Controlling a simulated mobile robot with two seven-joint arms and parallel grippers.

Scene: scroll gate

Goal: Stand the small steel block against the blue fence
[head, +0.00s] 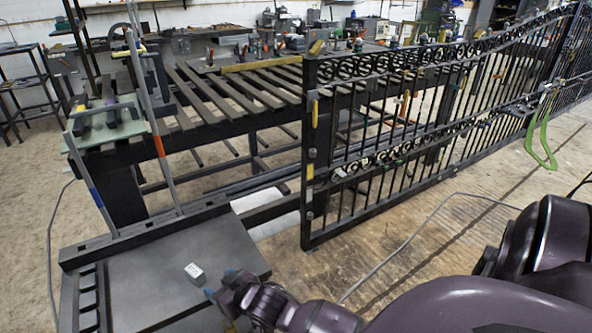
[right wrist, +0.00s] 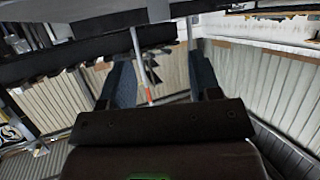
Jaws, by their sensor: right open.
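The small steel block (head: 194,272) is a light grey piece on the dark plate at lower left in the head view. A raised dark bar (head: 148,236) runs along the plate's back edge, apart from the block; I see no clearly blue fence. My right gripper (head: 221,282) is just right of the block, its two blue-tipped fingers apart and nothing seen between them. The right wrist view shows its open fingers (right wrist: 163,75); I cannot make out the block there. My left gripper is not in view.
The plate (head: 160,285) has open surface around the block and a slotted dark strip (head: 88,298) at its left. Thin upright rods (head: 166,160) stand behind it. A black scroll gate (head: 400,130) rises to the right, and a slatted bench (head: 220,95) stands behind.

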